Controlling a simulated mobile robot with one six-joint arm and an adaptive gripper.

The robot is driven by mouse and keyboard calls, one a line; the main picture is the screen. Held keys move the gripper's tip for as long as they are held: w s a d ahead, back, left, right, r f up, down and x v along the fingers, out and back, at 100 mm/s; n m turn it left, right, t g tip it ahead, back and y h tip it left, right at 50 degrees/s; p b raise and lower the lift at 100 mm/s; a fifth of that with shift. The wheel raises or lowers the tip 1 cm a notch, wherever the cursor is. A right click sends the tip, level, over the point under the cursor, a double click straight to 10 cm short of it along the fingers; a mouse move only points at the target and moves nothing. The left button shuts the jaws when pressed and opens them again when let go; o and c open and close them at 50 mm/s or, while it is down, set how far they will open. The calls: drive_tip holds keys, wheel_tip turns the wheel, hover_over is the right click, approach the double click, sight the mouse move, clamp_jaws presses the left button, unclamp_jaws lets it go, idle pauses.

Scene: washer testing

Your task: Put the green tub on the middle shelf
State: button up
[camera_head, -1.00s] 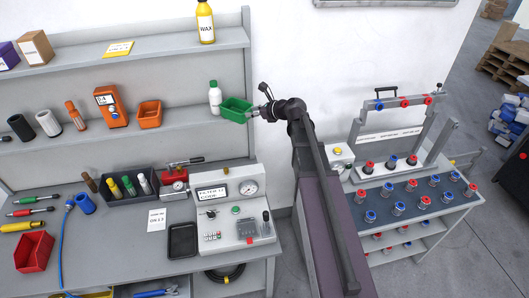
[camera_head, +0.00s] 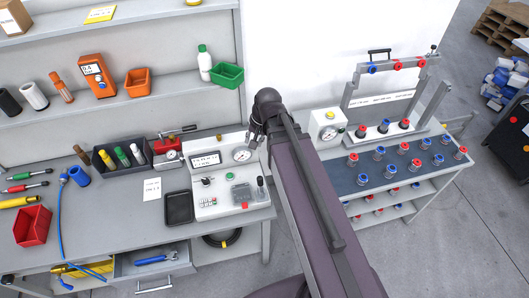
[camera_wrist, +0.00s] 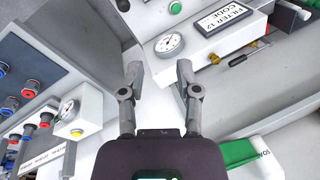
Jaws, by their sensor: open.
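The green tub (camera_head: 227,75) sits on the middle shelf (camera_head: 170,103), near its right end, just right of a white bottle with a green cap. It also shows in the wrist view (camera_wrist: 238,152), at the lower right. My gripper (camera_wrist: 158,68) is open, with nothing between its fingers. It is apart from the tub.
The test box with a gauge (camera_head: 222,178) stands on the bench close to my gripper. A white bottle (camera_head: 204,62) stands beside the tub. An orange tub (camera_head: 138,82) is farther left on the shelf. A cart with red and blue fittings (camera_head: 400,175) stands right.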

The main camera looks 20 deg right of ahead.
drive_tip(key=s+d+n+g+h, duration=0.1)
drive_tip(key=s+d+n+h, duration=0.1)
drive_tip(key=s+n, duration=0.3)
drive_tip(key=shift+s+f+g+h, duration=0.3)
drive_tip(key=shift+s, duration=0.1)
idle(0.7)
